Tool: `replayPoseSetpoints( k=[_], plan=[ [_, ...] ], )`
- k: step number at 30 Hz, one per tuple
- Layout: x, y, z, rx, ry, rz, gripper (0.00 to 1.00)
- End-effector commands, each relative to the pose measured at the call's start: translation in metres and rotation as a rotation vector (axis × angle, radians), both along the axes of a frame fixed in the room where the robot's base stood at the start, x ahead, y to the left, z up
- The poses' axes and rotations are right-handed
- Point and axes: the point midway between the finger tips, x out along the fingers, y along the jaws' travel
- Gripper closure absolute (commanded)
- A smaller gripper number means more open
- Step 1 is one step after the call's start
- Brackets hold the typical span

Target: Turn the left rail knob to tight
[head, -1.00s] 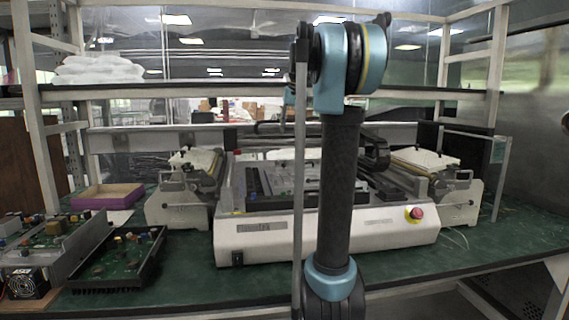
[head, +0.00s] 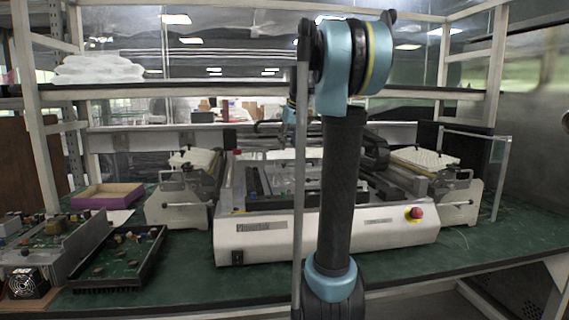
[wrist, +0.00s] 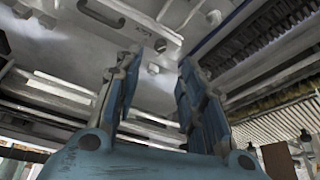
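The white machine (head: 265,240) stands in the middle of the bench, with dark rails (head: 258,187) across its top. The left rail knob cannot be made out for certain in either view. In the wrist view my gripper (wrist: 160,58) has its two blue-padded fingers apart, with nothing seen between them. Beyond the fingertips is a pale grey machine surface (wrist: 105,65) with slots, and a small dark round spot lies near the left fingertip. In the head view my arm covers part of the machine, and my gripper cannot be made out there.
A red button (head: 415,213) is on the machine's right front. Grey-white feeder units stand left (head: 178,205) and right (head: 458,200) of it. A purple-edged tray (head: 108,196) and circuit boards (head: 118,258) lie to the left. Shelf beams (head: 230,92) cross above. Green bench shows in front.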

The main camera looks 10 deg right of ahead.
Motion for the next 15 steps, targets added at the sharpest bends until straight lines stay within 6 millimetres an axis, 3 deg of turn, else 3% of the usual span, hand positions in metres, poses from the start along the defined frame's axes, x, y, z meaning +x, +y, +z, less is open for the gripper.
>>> replayPoseSetpoints(
  k=[9,15],
  plan=[
    [0.021,0.007,-0.052,0.0,0.0,0.0,0.63],
    [0.03,0.01,-0.075,0.0,0.0,0.0,0.63]
  ],
)
